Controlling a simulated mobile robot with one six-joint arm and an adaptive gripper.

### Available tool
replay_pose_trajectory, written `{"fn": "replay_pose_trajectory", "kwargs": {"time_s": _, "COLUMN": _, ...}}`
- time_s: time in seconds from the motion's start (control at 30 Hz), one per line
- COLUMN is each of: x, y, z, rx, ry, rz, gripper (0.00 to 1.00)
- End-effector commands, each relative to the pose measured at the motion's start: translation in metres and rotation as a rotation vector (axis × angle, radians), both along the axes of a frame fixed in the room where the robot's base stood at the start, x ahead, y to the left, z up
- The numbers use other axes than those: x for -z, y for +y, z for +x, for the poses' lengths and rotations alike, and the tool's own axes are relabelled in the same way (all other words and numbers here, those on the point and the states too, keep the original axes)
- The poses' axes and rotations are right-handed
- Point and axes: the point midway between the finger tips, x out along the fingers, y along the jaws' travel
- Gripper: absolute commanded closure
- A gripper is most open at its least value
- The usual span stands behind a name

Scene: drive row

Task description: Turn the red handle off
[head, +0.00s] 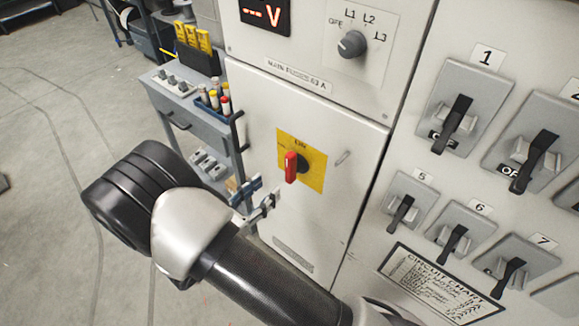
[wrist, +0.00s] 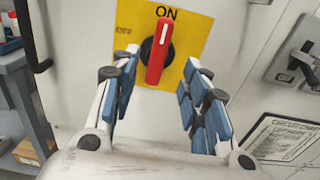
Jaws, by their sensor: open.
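The red handle (head: 291,167) is a rotary switch on a yellow plate (head: 315,178) on the pale cabinet door. In the wrist view the red handle (wrist: 159,52) stands near upright, its white-marked top end toward the ON label (wrist: 167,12). The OFF label (wrist: 124,31) is to its left. My gripper (head: 258,198) is to the lower left of the plate in the head view. In the wrist view my gripper (wrist: 158,78) is open, with blue-padded fingers to the left and right below the handle. It holds nothing, and the handle's lower end is between the fingertips in the picture.
A grey selector knob (head: 352,44) is above on the cabinet. Black lever switches (head: 453,123) fill the panel at right, above a circuit chart (head: 437,287). A grey tool cart (head: 182,115) with bottles stands left of the cabinet. Open floor (head: 45,190) lies further left.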

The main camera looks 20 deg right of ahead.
Motion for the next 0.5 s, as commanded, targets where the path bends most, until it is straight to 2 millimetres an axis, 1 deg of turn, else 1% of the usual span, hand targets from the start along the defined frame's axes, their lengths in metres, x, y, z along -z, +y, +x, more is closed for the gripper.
{"fn": "replay_pose_trajectory", "kwargs": {"time_s": 0.03, "x": 0.001, "y": -0.011, "z": 0.007, "rx": 0.006, "ry": -0.001, "rz": 0.001, "gripper": 0.58}}
{"fn": "replay_pose_trajectory", "kwargs": {"time_s": 0.2, "x": 0.001, "y": -0.042, "z": 0.029, "rx": 0.006, "ry": -0.001, "rz": 0.001, "gripper": 0.58}}
{"fn": "replay_pose_trajectory", "kwargs": {"time_s": 0.4, "x": 0.001, "y": -0.071, "z": 0.050, "rx": 0.005, "ry": 0.000, "rz": 0.001, "gripper": 0.58}}
{"fn": "replay_pose_trajectory", "kwargs": {"time_s": 0.5, "x": 0.001, "y": -0.081, "z": 0.058, "rx": 0.003, "ry": 0.000, "rz": 0.001, "gripper": 0.58}}
